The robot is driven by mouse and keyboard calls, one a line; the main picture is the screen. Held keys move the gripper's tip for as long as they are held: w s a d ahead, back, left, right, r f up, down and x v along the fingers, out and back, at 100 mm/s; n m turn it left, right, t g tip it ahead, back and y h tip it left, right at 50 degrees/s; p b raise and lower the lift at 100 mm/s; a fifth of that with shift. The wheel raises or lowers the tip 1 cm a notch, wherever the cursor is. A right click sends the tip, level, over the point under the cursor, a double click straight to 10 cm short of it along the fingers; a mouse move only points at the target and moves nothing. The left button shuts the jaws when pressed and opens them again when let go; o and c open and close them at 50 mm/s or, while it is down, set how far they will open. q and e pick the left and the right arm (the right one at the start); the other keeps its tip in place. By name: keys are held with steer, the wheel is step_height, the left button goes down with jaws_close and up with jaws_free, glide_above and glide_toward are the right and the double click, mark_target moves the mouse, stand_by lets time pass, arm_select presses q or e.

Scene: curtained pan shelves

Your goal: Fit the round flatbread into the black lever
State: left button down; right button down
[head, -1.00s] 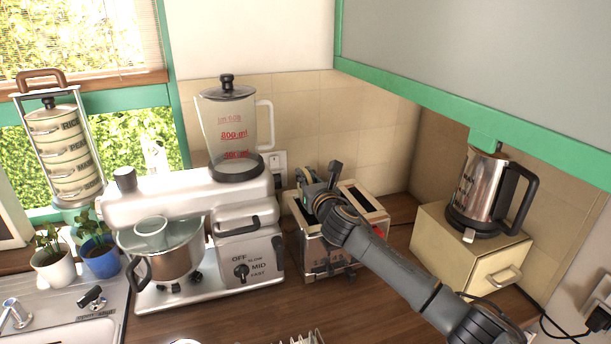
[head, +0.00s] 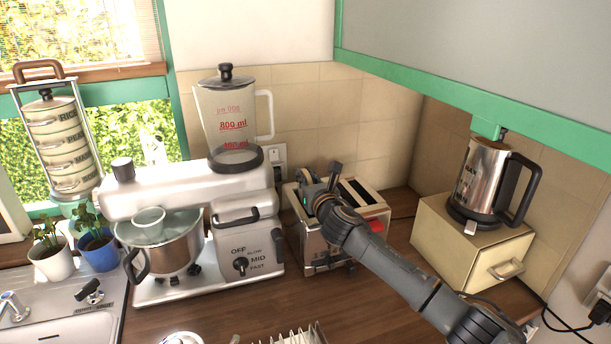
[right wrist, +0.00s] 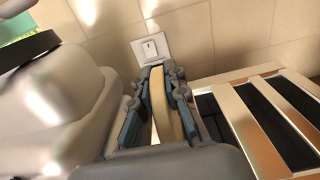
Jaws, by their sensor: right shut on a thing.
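My right gripper (head: 318,188) is at the left part of the cream and steel toaster (head: 328,246). In the right wrist view its two fingers (right wrist: 160,98) are shut on the round flatbread (right wrist: 158,100), which stands on edge and shows as a thin tan strip. The dark open slots (right wrist: 282,130) of the toaster lie to the right of the gripper. The gripper hides the toaster top under the bread, so I cannot tell whether the bread's lower edge is in a slot. My left gripper is not in view.
A white stand mixer (head: 190,195) with a blender jug (head: 230,125) stands close on the left. A steel kettle (head: 487,180) sits on a cream box (head: 455,245) on the right. A wall socket (right wrist: 150,47) is behind. A dish rack (head: 300,336) is at the front.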

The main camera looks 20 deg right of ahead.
steer(key=shift+f+b, duration=1.2)
steer(key=shift+f, duration=0.55)
steer(key=shift+r+p, duration=2.8)
steer(key=shift+p, duration=0.15)
steer(key=shift+p, duration=0.55)
steer(key=shift+f+b, duration=2.2)
steer(key=shift+f, duration=0.65)
steer(key=c, duration=1.3)
jaws_free()
